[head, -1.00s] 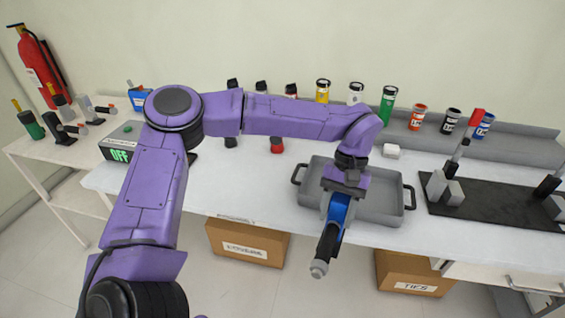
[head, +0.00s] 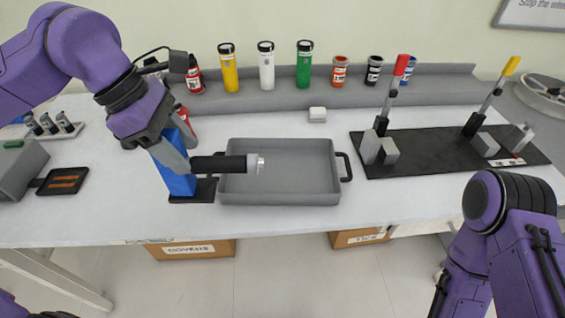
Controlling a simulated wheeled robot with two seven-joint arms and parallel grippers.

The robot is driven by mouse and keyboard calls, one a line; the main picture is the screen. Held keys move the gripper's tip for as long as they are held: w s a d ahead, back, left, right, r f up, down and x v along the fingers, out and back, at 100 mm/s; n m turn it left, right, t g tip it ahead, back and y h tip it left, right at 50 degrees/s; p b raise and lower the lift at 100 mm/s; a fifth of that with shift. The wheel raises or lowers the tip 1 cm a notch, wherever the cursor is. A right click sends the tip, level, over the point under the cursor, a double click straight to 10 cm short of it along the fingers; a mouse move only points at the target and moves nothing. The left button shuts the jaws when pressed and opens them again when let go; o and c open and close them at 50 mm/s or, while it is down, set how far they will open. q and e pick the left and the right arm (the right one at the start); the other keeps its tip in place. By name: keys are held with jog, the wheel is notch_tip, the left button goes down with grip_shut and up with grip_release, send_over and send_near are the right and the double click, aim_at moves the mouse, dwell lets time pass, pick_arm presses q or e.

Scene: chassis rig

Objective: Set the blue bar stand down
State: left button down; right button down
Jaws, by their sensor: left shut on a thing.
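The blue bar stand (head: 176,182) is at the left edge of the grey tray, with its blue body upright over a flat black foot. Its black bar points right with a silver end and reaches over the tray's left part. My left gripper (head: 172,152) comes down from the upper left and is shut on the stand's upper part. The foot appears at table level, but I cannot tell whether it bears on the table. My right arm shows at the lower right; its gripper is not in view.
The empty grey tray (head: 284,198) lies right of the stand. A black board (head: 450,158) with upright levers is further right. Several bottles and cans line the back ledge. A black pad (head: 62,181) lies at left. White table is clear in front.

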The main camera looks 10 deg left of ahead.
pick_arm(q)
jog(key=shift+w+d, duration=0.2)
jog(key=shift+w, duration=0.05)
jog(key=w+d+f+p, duration=0.1)
jog(key=w+d+f, duration=0.1)
jog(key=w+f, duration=0.4)
jog(key=w+d+f+p, duration=0.2)
jog(key=w+d+f, duration=0.1)
jog(key=w+f, duration=0.3)
jog(key=shift+d+f+n, duration=0.3)
jog(key=shift+f, duration=0.05)
jog(key=shift+f, duration=0.15)
jog(key=shift+c, duration=2.4)
grip_release()
